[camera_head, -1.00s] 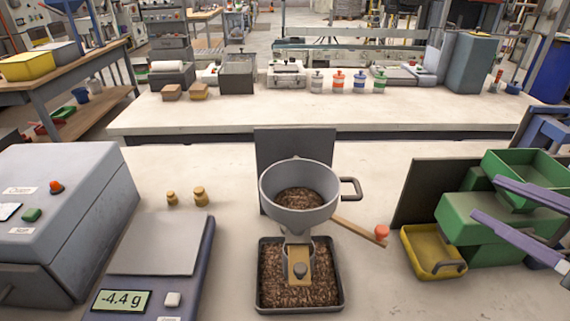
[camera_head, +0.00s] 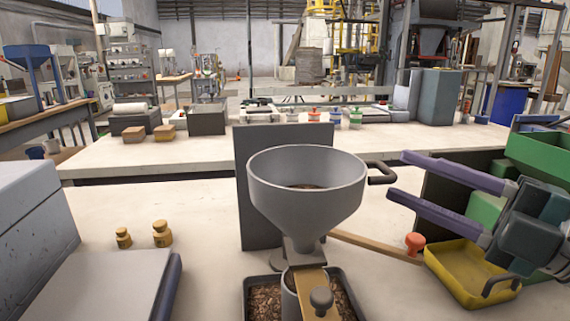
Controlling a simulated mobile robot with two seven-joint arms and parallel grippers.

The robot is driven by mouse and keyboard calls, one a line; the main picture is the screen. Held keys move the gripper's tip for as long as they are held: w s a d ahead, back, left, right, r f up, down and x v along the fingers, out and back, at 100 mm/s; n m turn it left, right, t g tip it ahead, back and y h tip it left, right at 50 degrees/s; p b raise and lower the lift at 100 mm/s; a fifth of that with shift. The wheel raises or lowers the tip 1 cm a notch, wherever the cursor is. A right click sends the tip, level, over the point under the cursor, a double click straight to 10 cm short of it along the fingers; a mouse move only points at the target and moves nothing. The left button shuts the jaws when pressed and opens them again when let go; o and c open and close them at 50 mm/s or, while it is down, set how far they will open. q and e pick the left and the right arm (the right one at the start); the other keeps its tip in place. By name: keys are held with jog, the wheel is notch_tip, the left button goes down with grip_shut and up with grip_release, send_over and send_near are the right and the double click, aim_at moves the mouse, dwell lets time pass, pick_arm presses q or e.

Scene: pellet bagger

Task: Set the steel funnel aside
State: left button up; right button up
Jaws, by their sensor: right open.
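The grey steel funnel (camera_head: 307,190) stands upright in the middle, with a dark loop handle (camera_head: 382,172) on its right side. Brown pellets show inside its bowl. The tips look close beside the handle; the exact gap in depth cannot be told. My left gripper is not in view.
A pellet tray (camera_head: 262,299) lies below the funnel, and a dark upright panel (camera_head: 247,217) stands behind it. A yellow bin (camera_head: 458,273) and green bins (camera_head: 543,158) are at right. Two brass weights (camera_head: 161,234) and a scale (camera_head: 105,290) are at left. Bare table lies behind the weights.

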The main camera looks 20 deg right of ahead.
aim_at(385, 166)
jog(key=shift+x, duration=1.95)
jog(key=shift+c, duration=0.3)
jog(key=c, duration=0.6)
grip_shut()
jog(key=shift+r, duration=0.2)
